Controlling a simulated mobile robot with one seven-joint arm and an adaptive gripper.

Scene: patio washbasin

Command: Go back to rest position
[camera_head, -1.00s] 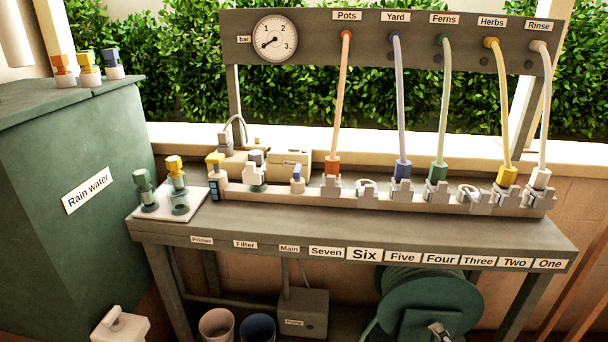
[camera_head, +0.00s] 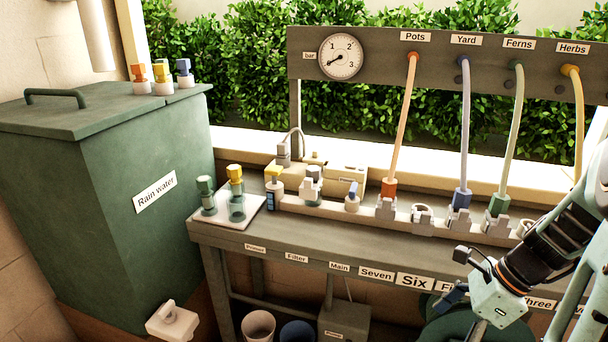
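My gripper (camera_head: 458,276) shows at the lower right, in front of the bench (camera_head: 330,250) near its Six and Five labels. Its dark fingers stand apart and I see nothing between them. My arm comes in from the right edge and hides the right end of the bench. Hoses run from the grey panel (camera_head: 440,65) down to the valve row: an orange one (camera_head: 402,125) under Pots, a blue one (camera_head: 467,120) under Yard, a green one (camera_head: 513,130) under Ferns and a yellow one (camera_head: 576,120) under Herbs.
A green rain water tank (camera_head: 130,200) stands at the left with several small fittings on its lid. A white tray (camera_head: 240,218) with two bottles sits at the bench's left end. Buckets (camera_head: 258,325) and a pump box (camera_head: 345,322) are below.

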